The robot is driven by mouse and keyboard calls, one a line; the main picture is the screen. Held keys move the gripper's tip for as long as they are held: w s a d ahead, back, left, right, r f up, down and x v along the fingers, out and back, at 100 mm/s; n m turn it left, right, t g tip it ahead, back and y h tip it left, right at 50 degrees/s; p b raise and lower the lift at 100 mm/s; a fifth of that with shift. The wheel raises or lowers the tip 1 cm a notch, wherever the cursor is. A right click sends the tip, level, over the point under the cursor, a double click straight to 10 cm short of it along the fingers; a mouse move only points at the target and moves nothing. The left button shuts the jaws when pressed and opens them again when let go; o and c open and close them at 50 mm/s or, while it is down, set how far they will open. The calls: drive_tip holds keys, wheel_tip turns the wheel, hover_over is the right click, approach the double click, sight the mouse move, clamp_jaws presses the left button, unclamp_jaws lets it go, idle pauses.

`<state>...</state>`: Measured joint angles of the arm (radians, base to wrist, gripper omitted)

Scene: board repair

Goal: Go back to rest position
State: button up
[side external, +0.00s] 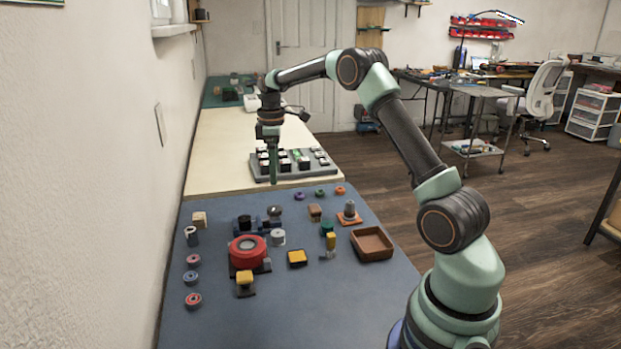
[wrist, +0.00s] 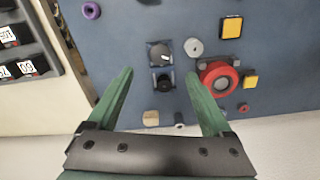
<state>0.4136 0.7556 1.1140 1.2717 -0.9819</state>
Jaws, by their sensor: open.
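My gripper (side external: 272,180) points straight down in the side view. It is near the front left of a grey rack (side external: 265,177) that holds several dark labelled blocks. In the wrist view, the two green fingers of my gripper (wrist: 160,75) stand apart. Nothing is between the fingertips except the blue mat (wrist: 130,30) and small parts that lie further below. The fingers hold nothing. The rack also shows at the left edge of the wrist view (wrist: 38,72), to the side of the fingers.
The blue mat carries a red round part (side external: 248,248), yellow blocks (side external: 297,257), a brown tray (side external: 372,240), a wooden block (side external: 200,219), small rings (side external: 320,193) and several spools (side external: 193,278). A wall runs along the left. The pale tabletop (side external: 215,150) left of the rack is clear.

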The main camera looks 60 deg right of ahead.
drive_tip(key=shift+r, duration=0.7)
drive_tip(key=s+a+r+m+t, duration=0.3)
drive_tip(key=s+a+r, duration=0.4)
drive_tip(key=a+r, duration=0.4)
drive_tip(key=s+a+f+m+t, duration=0.2)
drive_tip(key=s+a+f+m, duration=0.1)
drive_tip(key=s+a, duration=0.7)
drive_tip(key=s, duration=0.3)
drive_tip(key=shift+a+m+t, duration=0.15)
drive_tip(key=shift+m+t, duration=0.15)
